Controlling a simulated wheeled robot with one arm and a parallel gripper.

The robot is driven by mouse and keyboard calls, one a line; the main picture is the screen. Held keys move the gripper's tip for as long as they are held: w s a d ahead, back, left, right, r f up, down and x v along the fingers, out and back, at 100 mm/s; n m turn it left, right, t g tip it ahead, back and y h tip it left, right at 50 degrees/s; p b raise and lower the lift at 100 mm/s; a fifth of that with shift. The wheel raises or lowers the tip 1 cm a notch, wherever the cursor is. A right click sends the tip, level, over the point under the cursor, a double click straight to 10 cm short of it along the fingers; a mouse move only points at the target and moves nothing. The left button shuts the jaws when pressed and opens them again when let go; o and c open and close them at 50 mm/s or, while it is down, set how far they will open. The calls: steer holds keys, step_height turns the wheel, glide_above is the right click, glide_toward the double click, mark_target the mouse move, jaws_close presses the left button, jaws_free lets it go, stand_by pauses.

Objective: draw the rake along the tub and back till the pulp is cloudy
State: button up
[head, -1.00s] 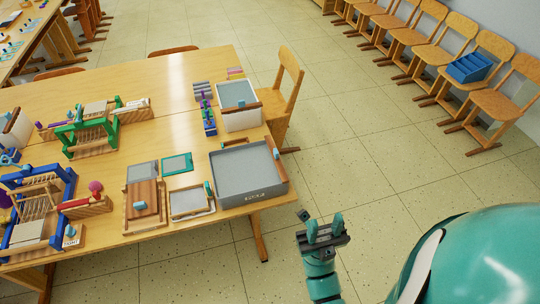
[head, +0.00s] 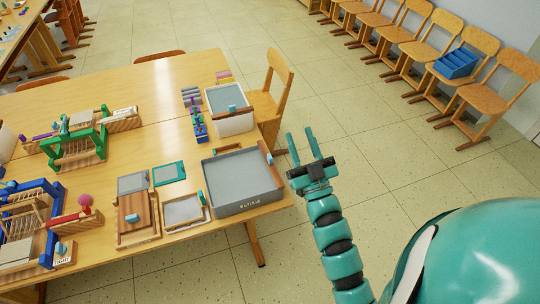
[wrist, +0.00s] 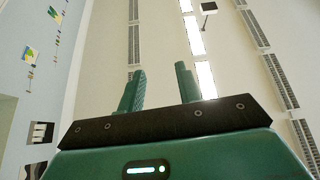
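A grey tub (head: 241,204) with pale grey contents (head: 238,176) and lettering on its front wall stands at the near right corner of the table. A brown wooden bar with a light-blue piece (head: 266,152) rests along its right rim; it may be the rake, but its shape is too small to tell. My gripper (head: 303,135) is right of the tub, beyond the table edge, fingers up and apart, touching nothing. In the wrist view my gripper (wrist: 159,70) is open and empty against the ceiling and wall.
A white-walled tub (head: 233,124) with a brown bar stands behind. Wooden frames (head: 183,212), small looms (head: 75,145) and a green-edged panel (head: 169,174) crowd the table (head: 150,80). A chair (head: 272,92) stands at its right end.

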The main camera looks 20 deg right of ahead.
steer(key=w+a+f+g, duration=0.2)
steer(key=w+f+g, duration=0.25)
steer(key=f, duration=0.35)
steer(key=m+g+b, duration=0.1)
steer(key=g+b, duration=0.5)
steer(key=b, duration=0.2)
glide_toward(271, 158)
steer(key=shift+h, duration=0.4)
steer(key=shift+a+b+x, duration=0.15)
steer(key=shift+b+x, duration=0.2)
steer(key=shift+x, duration=2.45)
steer(key=shift+a+b+x, duration=0.15)
steer(key=shift+b+x, duration=0.15)
steer(key=shift+x, duration=2.5)
steer(key=shift+c, duration=0.4)
jaws_close()
